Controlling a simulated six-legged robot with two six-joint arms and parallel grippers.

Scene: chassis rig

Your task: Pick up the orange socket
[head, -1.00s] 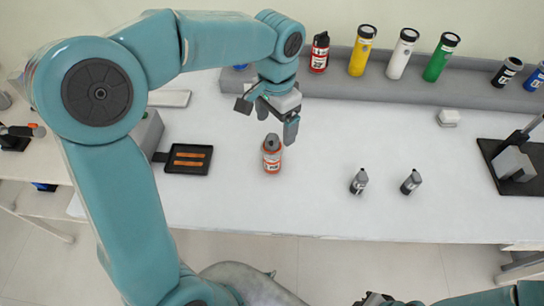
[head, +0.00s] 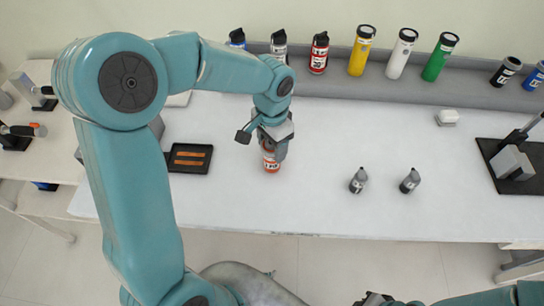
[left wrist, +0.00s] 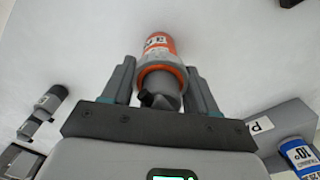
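The orange socket (head: 270,163) stands upright on the white table, its upper part hidden by my left gripper in the head view. My left gripper (head: 272,146) is down over it from above. In the left wrist view the socket (left wrist: 160,55), orange with a white label and a dark grey end, lies between the two fingers of my left gripper (left wrist: 160,78). The fingers are apart, one on each side, with what look like narrow gaps. My right gripper (head: 375,299) is cut off at the bottom edge of the head view; its fingers cannot be made out.
A black tray (head: 207,165) with orange strips lies left of the socket. Two small grey bottles (head: 358,181) (head: 409,181) stand to the right. Several coloured cylinders line the grey ledge (head: 430,93) at the back. The table between is clear.

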